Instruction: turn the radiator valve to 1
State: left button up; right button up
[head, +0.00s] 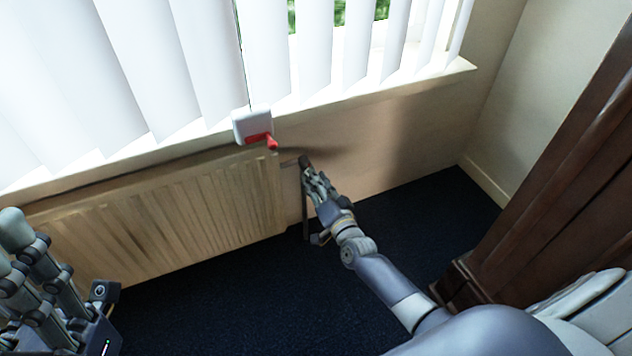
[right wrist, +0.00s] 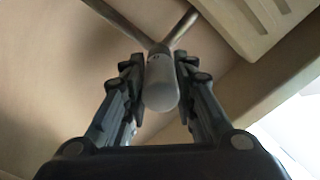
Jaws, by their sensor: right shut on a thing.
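The radiator (head: 180,215) is a cream ribbed panel under the window in the head view. Its valve (head: 305,160) is at the upper right end, on a pipe, and looks dark and small there. In the right wrist view the valve (right wrist: 161,85) is a pale rounded cylinder with metal pipes at its far end. My right gripper (right wrist: 158,88) has its fingers on both sides of it and is shut on it. My right gripper (head: 312,178) also shows in the head view. No number on the valve can be read. My left gripper (head: 25,245) is at the lower left, away from the radiator.
A white box with a red lever (head: 253,128) is at the sill edge above the radiator. White vertical blinds (head: 210,60) hang over the window. A dark wooden piece of furniture (head: 545,200) stands at the right. The dark blue carpet (head: 230,300) is clear in the middle.

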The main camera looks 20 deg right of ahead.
jog(key=shift+m, duration=1.2)
jog(key=o, duration=1.1)
jog(key=s, duration=1.2)
jog(key=shift+f, duration=0.1)
